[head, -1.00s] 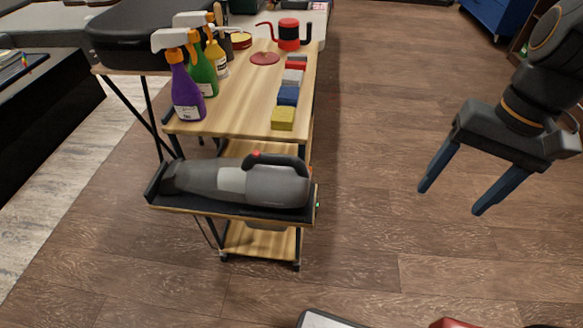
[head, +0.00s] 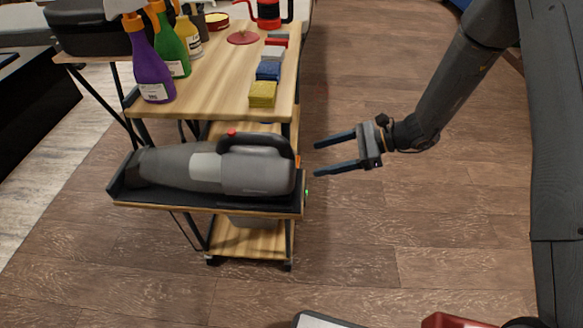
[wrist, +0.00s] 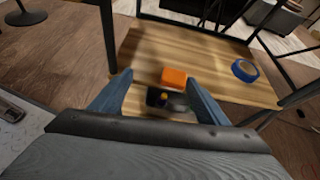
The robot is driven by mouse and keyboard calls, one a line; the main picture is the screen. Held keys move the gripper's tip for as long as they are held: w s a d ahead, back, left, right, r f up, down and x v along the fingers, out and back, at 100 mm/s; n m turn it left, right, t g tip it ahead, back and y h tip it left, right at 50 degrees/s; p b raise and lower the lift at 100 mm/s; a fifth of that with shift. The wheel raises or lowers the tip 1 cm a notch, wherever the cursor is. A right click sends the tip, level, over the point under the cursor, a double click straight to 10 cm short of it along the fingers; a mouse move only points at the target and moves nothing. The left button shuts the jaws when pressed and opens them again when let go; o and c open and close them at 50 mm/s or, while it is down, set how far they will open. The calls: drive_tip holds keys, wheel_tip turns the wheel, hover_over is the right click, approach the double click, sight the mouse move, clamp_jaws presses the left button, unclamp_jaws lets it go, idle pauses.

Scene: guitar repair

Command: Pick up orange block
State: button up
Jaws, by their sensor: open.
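The orange block (wrist: 174,77) lies on a wooden shelf of the cart (wrist: 220,75) in the wrist view, between and beyond my fingertips. It cannot be made out in the head view, where the vacuum and cart top cover much of the lower shelves. My gripper (head: 315,160) is open and empty, just right of the cart, with its fingers pointing left toward it. In the wrist view my gripper (wrist: 158,85) faces the shelf, with its two blue fingers spread on either side of the block.
A dark object (wrist: 165,98) sits just nearer than the block, and a blue tape roll (wrist: 244,70) lies to its right. Cart legs frame the shelf opening. A grey handheld vacuum (head: 215,168) rests on the cart's front tray. Floor right of the cart is clear.

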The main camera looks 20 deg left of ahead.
drive_tip(key=shift+w+a+f+m+t+y+b, duration=0.15)
drive_tip(key=shift+w+a+f+m+b, duration=0.2)
drive_tip(key=shift+a+f, duration=0.95)
drive_tip(key=shift+w+a+f+m+t+y+b, duration=0.2)
drive_tip(key=shift+w+a+f+m+b, duration=0.15)
drive_tip(key=shift+a+f, duration=0.95)
drive_tip(key=shift+w+a+f+m+t+y+b, duration=0.15)
drive_tip(key=shift+w+a+f+m+b, duration=0.2)
drive_tip(key=shift+a+f, duration=0.95)
drive_tip(key=shift+a+r, duration=0.45)
drive_tip(key=shift+r, duration=0.05)
drive_tip(key=c, duration=1.1)
